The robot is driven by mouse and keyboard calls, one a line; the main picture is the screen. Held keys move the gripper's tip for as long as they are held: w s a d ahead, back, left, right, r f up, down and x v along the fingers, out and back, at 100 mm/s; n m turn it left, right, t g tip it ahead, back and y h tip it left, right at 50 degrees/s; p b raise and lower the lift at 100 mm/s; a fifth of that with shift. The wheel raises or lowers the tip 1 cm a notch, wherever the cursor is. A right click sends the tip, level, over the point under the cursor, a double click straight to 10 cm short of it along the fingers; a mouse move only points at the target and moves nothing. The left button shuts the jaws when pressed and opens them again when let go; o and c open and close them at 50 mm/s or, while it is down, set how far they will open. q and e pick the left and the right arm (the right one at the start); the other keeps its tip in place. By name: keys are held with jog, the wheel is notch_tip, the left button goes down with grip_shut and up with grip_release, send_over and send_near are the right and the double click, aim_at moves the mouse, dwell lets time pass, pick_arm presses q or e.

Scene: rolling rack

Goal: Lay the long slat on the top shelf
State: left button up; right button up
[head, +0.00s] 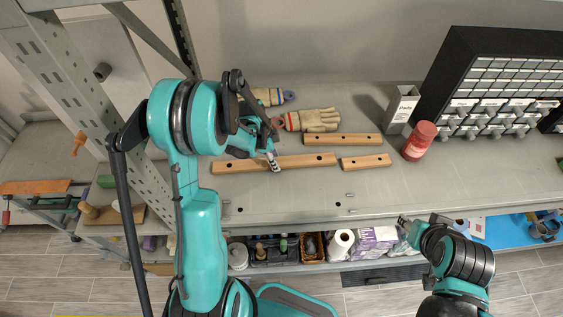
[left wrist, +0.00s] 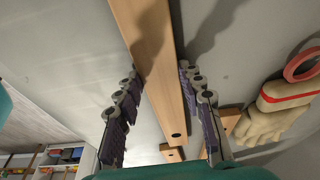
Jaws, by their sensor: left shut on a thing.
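The long slat (head: 230,166) is a light wooden bar with dark holes, lying along the grey bench top. My left gripper (head: 273,158) is shut on it near its middle. In the left wrist view the long slat (left wrist: 158,60) runs between the two fingers (left wrist: 163,118). Two shorter slats lie close by: a medium one (head: 343,140) behind and a short one (head: 366,162) just right of the long slat's end. My right gripper (head: 404,226) is in front of the bench edge, away from the slats; its jaw opening is too small to judge. I cannot tell which surface is the top shelf.
Work gloves (head: 313,120) lie behind the slats. A red can (head: 419,141), a white box (head: 402,106) and a black drawer cabinet (head: 457,60) stand to the right. A perforated metal upright (head: 85,110) stands left of my arm, with lower shelving (head: 42,205) beyond it.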

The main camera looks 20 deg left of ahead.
pick_arm(q)
jog(key=shift+w+d+p+v, duration=0.1)
jog(key=shift+d+p+v, duration=0.1)
jog(key=shift+p+v, duration=0.55)
jog(key=shift+w+d+p+v, duration=0.2)
jog(key=shift+p+v, duration=0.15)
jog(key=shift+v, duration=0.85)
jog(key=shift+w+d+p+v, duration=0.1)
jog(key=shift+d+p+v, duration=0.1)
jog(key=shift+p+v, duration=0.55)
jog(key=shift+r, duration=0.4)
jog(key=shift+s, duration=0.1)
